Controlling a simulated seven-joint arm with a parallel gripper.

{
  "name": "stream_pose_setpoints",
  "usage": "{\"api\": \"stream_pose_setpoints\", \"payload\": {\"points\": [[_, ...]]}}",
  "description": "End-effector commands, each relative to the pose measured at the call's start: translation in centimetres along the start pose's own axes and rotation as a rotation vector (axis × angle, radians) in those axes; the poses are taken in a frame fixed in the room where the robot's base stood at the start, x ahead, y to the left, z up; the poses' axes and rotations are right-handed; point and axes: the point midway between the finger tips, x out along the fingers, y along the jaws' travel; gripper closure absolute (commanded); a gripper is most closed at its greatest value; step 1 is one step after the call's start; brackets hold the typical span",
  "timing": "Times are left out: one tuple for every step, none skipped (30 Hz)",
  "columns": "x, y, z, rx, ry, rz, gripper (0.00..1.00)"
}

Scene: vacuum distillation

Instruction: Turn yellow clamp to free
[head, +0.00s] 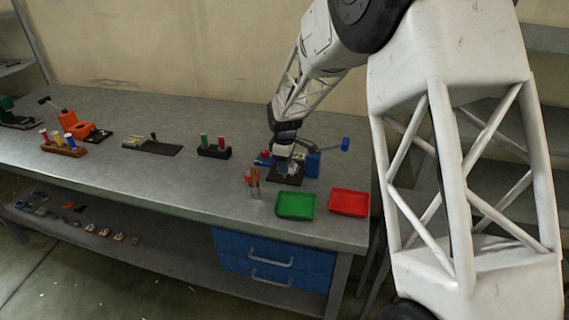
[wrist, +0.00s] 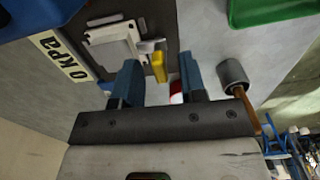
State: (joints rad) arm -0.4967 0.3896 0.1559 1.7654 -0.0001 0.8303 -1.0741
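The yellow clamp (wrist: 158,67) is a small upright yellow bar in the wrist view, beside a pale grey block on a dark plate. My gripper (wrist: 159,63) is open, with its two blue fingers apart. The clamp shows in the gap between the fingertips, nearer the middle, with no clear contact on either side. In the head view my gripper (head: 284,162) is low over the dark base plate (head: 287,178) of the blue device (head: 313,163). The clamp cannot be made out there.
A "0 kPa" label (wrist: 62,56) lies left of the plate. A grey cup (wrist: 233,74) with an orange-brown stick is right of my fingers. Green (head: 296,205) and red (head: 349,202) trays stand in front. Racks and an orange device (head: 80,126) stand left on the bench.

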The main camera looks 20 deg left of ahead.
Motion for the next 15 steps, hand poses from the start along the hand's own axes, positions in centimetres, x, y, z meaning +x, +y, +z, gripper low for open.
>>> {"api": "stream_pose_setpoints", "payload": {"points": [[0.0,0.0,0.0,0.0,0.0,0.0,0.62],[0.0,0.0,0.0,0.0,0.0,0.0,0.62],[0.0,0.0,0.0,0.0,0.0,0.0,0.62],[0.0,0.0,0.0,0.0,0.0,0.0,0.62],[0.0,0.0,0.0,0.0,0.0,0.0,0.63],[0.0,0.0,0.0,0.0,0.0,0.0,0.69],[0.0,0.0,0.0,0.0,0.0,0.0,0.74],[0.0,0.0,0.0,0.0,0.0,0.0,0.79],[0.0,0.0,0.0,0.0,0.0,0.0,0.85],[0.0,0.0,0.0,0.0,0.0,0.0,0.89],[0.0,0.0,0.0,0.0,0.0,0.0,0.94],[0.0,0.0,0.0,0.0,0.0,0.0,1.0],[0.0,0.0,0.0,0.0,0.0,0.0,1.0],[0.0,0.0,0.0,0.0,0.0,0.0,1.0],[0.0,0.0,0.0,0.0,0.0,0.0,1.0]]}}
